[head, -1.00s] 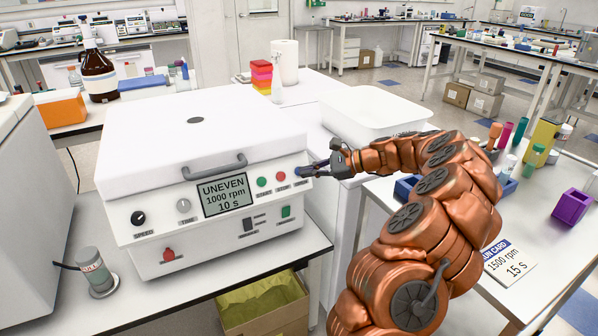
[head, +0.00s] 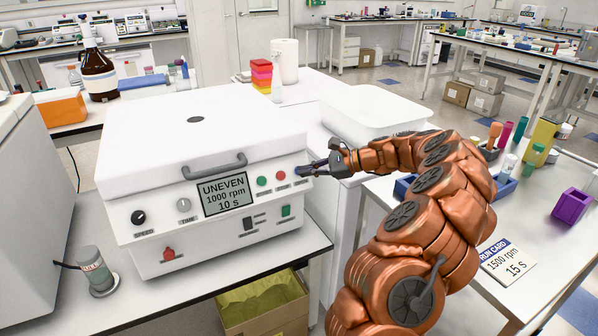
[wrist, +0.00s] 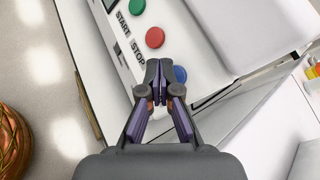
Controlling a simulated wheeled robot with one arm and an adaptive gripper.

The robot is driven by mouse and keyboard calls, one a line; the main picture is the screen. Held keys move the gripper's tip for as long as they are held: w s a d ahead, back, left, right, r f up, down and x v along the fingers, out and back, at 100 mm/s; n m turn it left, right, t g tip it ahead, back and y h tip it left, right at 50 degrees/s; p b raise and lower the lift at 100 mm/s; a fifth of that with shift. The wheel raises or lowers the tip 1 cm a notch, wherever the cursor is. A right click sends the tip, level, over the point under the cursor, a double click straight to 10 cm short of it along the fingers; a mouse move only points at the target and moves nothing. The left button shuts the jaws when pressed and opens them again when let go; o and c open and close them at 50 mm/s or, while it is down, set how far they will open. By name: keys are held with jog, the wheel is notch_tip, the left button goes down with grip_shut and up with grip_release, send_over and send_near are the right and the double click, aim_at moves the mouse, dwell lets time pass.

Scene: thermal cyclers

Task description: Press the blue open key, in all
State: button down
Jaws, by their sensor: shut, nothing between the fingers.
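The white centrifuge-like machine (head: 150,225) stands on the bench with its lid down. Its screen (head: 225,195) reads "UNEVEN 1000 rpm 10 s". In the wrist view the round blue key (wrist: 180,74) sits on the front panel past the red STOP key (wrist: 155,38) and the green START key (wrist: 137,6). My gripper (wrist: 159,67) is shut and empty, with its tips just beside the blue key in that picture. I cannot tell whether they touch the panel. In the head view my gripper (head: 303,171) is at the panel's right end and mostly hides the blue key.
A white tub (head: 375,112) stands behind my gripper. The right-hand table holds a run card (head: 507,262) reading "1500 rpm 15 s", a purple block (head: 571,206) and tubes. A grey cylinder (head: 96,270) stands left of the machine. An open box (head: 265,305) sits below the bench.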

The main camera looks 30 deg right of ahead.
jog(key=shift+w, duration=0.1)
dwell(0.6)
jog(key=shift+w+f, duration=0.2)
jog(key=shift+w, duration=0.1)
jog(key=shift+w+f+p, duration=0.1)
jog(key=shift+w+p, duration=0.25)
jog(key=shift+p, duration=0.1)
dwell(0.6)
jog(key=shift+s, duration=0.15)
dwell(0.3)
jog(key=shift+s+r+p, duration=0.3)
jog(key=shift+s, duration=0.3)
jog(key=s, duration=0.1)
jog(key=s+r, duration=0.1)
jog(key=s, duration=0.1)
jog(key=s+r+p, duration=0.1)
jog(key=shift+s+a, duration=0.2)
jog(key=shift+s, duration=0.05)
dwell(0.3)
dwell(0.7)
